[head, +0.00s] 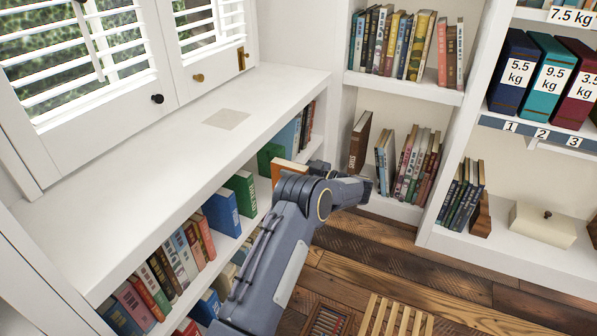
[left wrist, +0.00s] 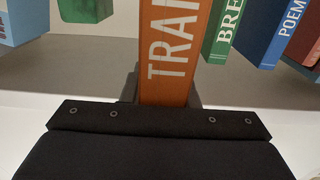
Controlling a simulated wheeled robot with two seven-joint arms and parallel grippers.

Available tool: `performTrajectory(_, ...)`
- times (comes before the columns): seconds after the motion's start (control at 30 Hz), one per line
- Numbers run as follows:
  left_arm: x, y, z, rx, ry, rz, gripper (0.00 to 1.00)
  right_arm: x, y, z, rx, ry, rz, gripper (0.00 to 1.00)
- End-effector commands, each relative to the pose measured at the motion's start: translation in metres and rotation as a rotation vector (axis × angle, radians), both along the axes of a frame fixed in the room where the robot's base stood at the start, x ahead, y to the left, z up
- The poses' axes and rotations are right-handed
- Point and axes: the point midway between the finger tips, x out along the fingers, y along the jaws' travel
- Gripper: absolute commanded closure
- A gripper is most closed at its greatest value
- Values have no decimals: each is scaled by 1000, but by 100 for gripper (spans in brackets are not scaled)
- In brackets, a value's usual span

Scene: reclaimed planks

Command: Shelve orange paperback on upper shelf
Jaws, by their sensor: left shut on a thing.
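The orange paperback (head: 289,167) shows in the head view above my left wrist, in front of the low bookcase's upper row of books. In the left wrist view its orange spine (left wrist: 172,52), with white letters starting "TRA", stands upright between my fingers. My left gripper (left wrist: 165,92) is shut on its lower part. In the head view my own arm hides the fingers and the book's lower part. I cannot tell whether the book touches the shelf (head: 249,218). My right gripper is not in view.
A green book (left wrist: 226,32) and a blue book (left wrist: 284,32) stand right of the paperback in the left wrist view. The white bookcase top (head: 165,165) is mostly bare. A slatted wooden piece (head: 395,315) lies below.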

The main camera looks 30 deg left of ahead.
Motion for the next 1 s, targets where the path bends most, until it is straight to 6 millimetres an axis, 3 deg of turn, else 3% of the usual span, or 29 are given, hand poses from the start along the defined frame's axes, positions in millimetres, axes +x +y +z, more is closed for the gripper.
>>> performTrajectory(1.0, -12, 102, 1, 3, -2, 2, 100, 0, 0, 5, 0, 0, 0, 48)
